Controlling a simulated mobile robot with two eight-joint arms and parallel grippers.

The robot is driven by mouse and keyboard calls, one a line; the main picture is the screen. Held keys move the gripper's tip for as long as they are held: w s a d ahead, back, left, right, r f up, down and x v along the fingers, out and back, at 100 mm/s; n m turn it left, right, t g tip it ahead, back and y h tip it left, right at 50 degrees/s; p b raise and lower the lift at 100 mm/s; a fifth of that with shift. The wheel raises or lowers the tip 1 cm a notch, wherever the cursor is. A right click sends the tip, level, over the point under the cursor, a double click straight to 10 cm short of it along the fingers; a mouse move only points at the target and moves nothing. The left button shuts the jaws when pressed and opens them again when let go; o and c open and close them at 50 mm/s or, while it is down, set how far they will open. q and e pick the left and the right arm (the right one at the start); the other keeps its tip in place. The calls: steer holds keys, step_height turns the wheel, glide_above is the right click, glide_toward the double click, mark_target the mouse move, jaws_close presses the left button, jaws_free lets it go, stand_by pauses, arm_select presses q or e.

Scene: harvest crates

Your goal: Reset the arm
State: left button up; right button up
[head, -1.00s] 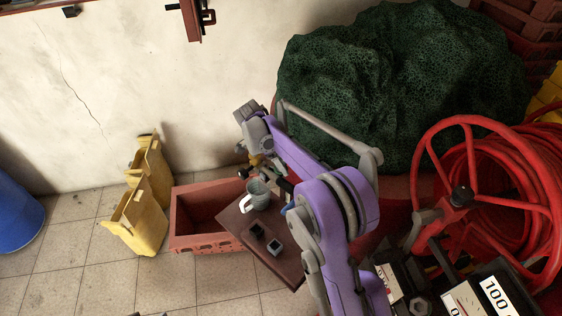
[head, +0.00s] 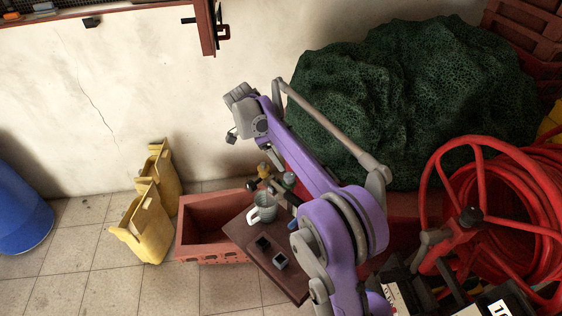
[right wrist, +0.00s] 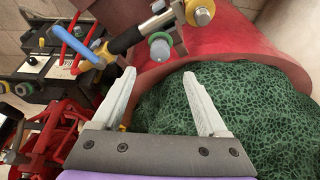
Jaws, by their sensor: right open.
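My right arm (head: 318,180), purple and grey, rises from the bottom of the head view, with its bent joint (head: 250,115) up in front of the pale wall. My right gripper (right wrist: 159,75) shows clearly in the right wrist view, its two pale fingers spread apart with nothing between them. Beyond the fingers are a dark green net heap (right wrist: 225,95) and a red curved surface (right wrist: 215,35). My left gripper is in neither view.
A brown board (head: 285,277) holds a grey mug (head: 268,209) and two small dark boxes, close below my arm. A reddish crate (head: 205,243) and yellow containers (head: 142,225) stand left. The net heap (head: 400,100) and red hose reel (head: 500,200) crowd the right. Floor at lower left is clear.

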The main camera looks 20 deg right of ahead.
steer(key=shift+r, duration=0.1)
stand_by(0.7)
steer(key=s+a+r+n+t+y+p, duration=0.1)
steer(key=s+a+r+n+t, duration=0.1)
steer(key=s+n, duration=0.45)
steer(key=s+a+r+n+t+y+p, duration=0.1)
steer(key=s+r+n, duration=0.25)
steer(key=s, duration=0.55)
steer(key=s+a+f+n+t+y+p, duration=0.1)
steer(key=s+a+f+n, duration=0.1)
steer(key=s+n, duration=0.3)
steer(key=s+a+f+n+t+y, duration=0.1)
steer(key=s+f+n, duration=0.4)
steer(key=s, duration=0.5)
steer(key=shift+s+a+n+t+p, duration=0.35)
steer(key=shift+s+a+n+t, duration=0.05)
steer(key=shift+t, duration=0.3)
